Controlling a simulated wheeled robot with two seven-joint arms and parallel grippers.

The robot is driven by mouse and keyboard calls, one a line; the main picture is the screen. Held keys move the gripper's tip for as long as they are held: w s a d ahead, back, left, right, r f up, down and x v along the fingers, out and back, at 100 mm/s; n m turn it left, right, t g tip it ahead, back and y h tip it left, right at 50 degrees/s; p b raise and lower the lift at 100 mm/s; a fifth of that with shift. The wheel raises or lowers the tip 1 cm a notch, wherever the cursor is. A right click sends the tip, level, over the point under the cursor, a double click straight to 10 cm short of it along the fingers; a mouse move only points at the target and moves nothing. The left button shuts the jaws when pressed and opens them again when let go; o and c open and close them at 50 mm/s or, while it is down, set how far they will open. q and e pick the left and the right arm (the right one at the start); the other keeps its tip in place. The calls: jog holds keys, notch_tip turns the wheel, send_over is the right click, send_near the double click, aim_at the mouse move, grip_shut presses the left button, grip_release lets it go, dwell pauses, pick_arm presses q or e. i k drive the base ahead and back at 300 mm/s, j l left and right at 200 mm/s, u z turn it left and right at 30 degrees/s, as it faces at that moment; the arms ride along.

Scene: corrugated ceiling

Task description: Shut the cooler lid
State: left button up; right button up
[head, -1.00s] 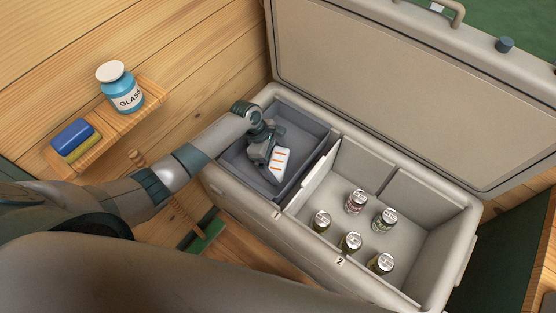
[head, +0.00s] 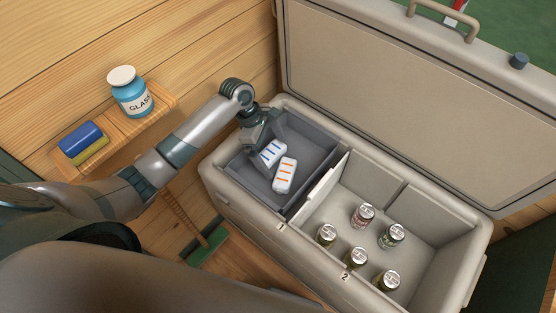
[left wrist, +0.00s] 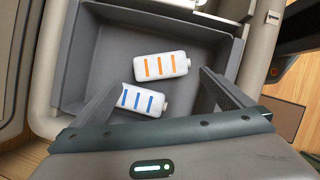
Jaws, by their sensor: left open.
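The cooler (head: 316,245) is a beige chest. Its lid (head: 400,95) stands open, tilted up at the back, with a handle (head: 446,20) on its edge. My left gripper (head: 268,142) is above the grey tray (head: 318,150) in the cooler's left part. Its fingers are open in the left wrist view (left wrist: 160,98), with nothing between them held. In the tray lie a white pack with orange stripes (head: 285,175) and a white pack with blue stripes (head: 270,153), the latter partly covered by the gripper. My right gripper does not show.
Several cans (head: 363,215) stand in the cooler's right compartment, past a divider (head: 322,190). A wall shelf (head: 150,122) at left holds a blue jar (head: 130,92) and a blue and yellow sponge (head: 82,141). A green-headed brush (head: 207,245) is by the cooler's left front.

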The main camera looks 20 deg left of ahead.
aim_at(449, 103)
jog(key=k, duration=1)
